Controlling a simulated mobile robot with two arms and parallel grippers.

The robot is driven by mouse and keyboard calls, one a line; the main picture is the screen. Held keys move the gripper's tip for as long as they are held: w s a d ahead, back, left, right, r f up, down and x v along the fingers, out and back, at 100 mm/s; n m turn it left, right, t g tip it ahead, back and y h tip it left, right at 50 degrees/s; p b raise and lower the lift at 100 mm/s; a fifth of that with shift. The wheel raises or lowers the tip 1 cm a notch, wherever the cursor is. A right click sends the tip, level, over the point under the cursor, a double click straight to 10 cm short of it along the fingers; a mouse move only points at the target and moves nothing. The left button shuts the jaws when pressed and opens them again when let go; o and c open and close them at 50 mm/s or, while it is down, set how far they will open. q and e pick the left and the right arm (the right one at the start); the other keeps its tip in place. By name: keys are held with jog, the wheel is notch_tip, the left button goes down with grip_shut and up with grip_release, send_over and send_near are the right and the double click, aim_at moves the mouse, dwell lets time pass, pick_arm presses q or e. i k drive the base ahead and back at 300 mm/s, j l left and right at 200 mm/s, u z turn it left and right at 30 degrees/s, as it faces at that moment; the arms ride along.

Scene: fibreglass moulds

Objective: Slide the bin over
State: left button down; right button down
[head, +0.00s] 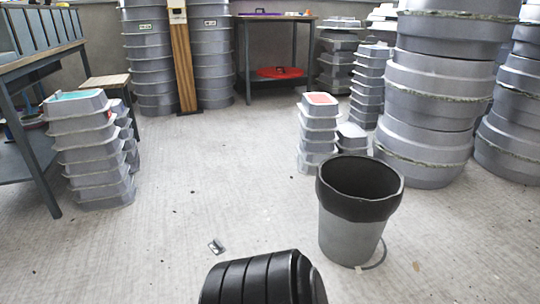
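The bin (350,232) stands upright on the floor right of centre in the head view. It has a grey body and a wide black rim, and its top is open. Its inside is dark, and I see nothing in it. A thin ring or cord shows on the floor at its lower right. Neither of my grippers is in view, so I see no contact with the bin.
Stacked grey moulds (318,135) stand close behind the bin, with taller stacks (430,100) at the right. Another stack (92,150) stands at left beside a workbench (40,62). A small flat scrap (216,246) lies on the floor. The middle floor (210,180) is mostly clear.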

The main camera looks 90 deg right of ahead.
aim_at(357, 194)
jog(key=i+l+z, duration=0.1)
jog(key=i+z, duration=0.3)
jog(key=i+j+z, duration=0.1)
jog(key=i+z, duration=0.3)
jog(key=i+j+z, duration=0.2)
jog(key=i+z, duration=0.2)
jog(key=i+l+z, duration=0.15)
jog(key=i+z, duration=0.6)
jog(key=z, duration=0.15)
jog(key=i+z, duration=1.35)
jog(key=z, duration=0.3)
jog(key=i+z, duration=0.2)
jog(key=z, duration=0.25)
